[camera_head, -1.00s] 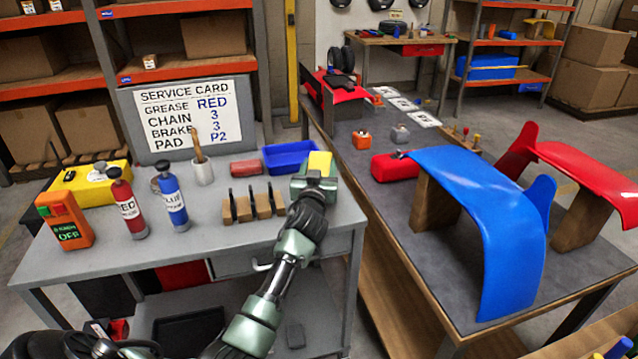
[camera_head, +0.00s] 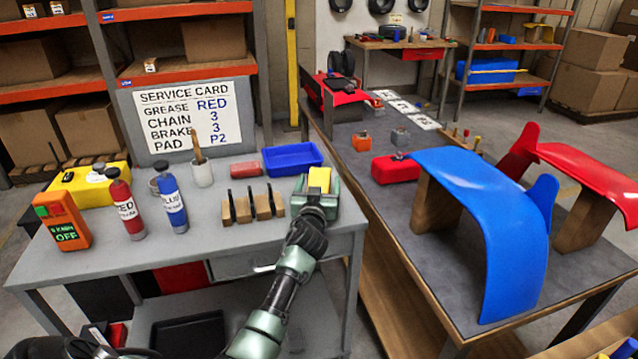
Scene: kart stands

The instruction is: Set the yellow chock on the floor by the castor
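The yellow chock (camera_head: 319,179) is between the fingers of my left gripper (camera_head: 318,190), at the right end of the grey workbench (camera_head: 185,250). The gripper is shut on it, and its green-grey fingers hide the chock's sides and lower part. Whether the chock is clear of the bench top I cannot tell. My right gripper is out of view. I cannot make out a castor in this view.
A wooden block rack (camera_head: 252,208) and a blue tray (camera_head: 292,158) are close to my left gripper. Red and blue bottles stand further left. A second table (camera_head: 430,258) with a blue curved panel (camera_head: 490,215) is on the right, beyond a narrow gap.

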